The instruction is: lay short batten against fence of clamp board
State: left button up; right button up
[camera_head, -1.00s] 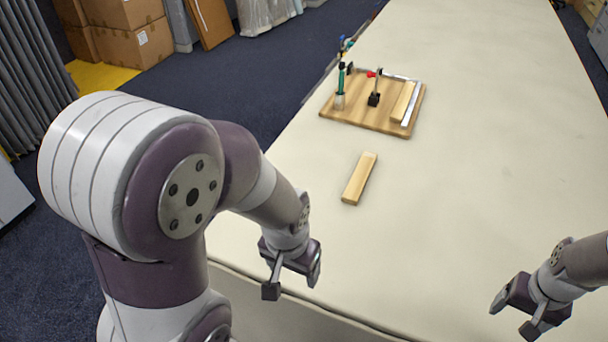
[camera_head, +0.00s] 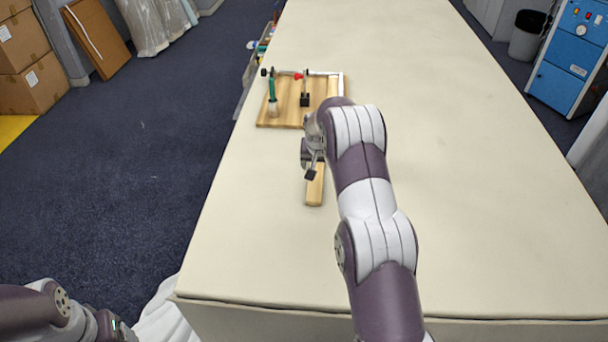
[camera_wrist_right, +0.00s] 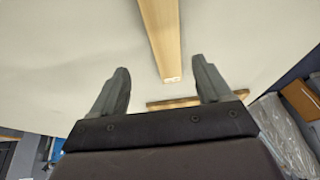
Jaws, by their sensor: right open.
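The short batten (camera_head: 315,190), a pale wooden bar, lies on the cloth table in front of the clamp board (camera_head: 265,121). My right gripper (camera_head: 312,168) is over the batten's far part and hides it. In the right wrist view the batten (camera_wrist_right: 162,38) shows beyond and between the open fingertips of my right gripper (camera_wrist_right: 161,70), with nothing held. The clamp board carries a green-handled clamp (camera_head: 272,92), a black clamp (camera_head: 305,97) and metal strips along its edge.
The table (camera_head: 470,200) is clear to the right and in front. Small items lie by its left edge near the board. A blue cabinet (camera_head: 568,60) and a grey bin (camera_head: 527,35) stand on the floor at right, boxes (camera_head: 35,85) at left.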

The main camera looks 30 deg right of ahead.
jog(key=x, duration=0.2)
jog(key=p+x, duration=0.1)
jog(key=x, duration=0.1)
jog(key=p+x, duration=0.1)
jog(key=x, duration=0.2)
jog(key=shift+w+a, duration=0.25)
jog(key=shift+w, duration=0.15)
jog(key=shift+w+d+f, duration=0.1)
jog(key=shift+w+f, duration=0.05)
jog(key=shift+f, duration=0.2)
jog(key=c, duration=0.4)
jog(key=shift+r, duration=0.1)
jog(key=c, duration=0.9)
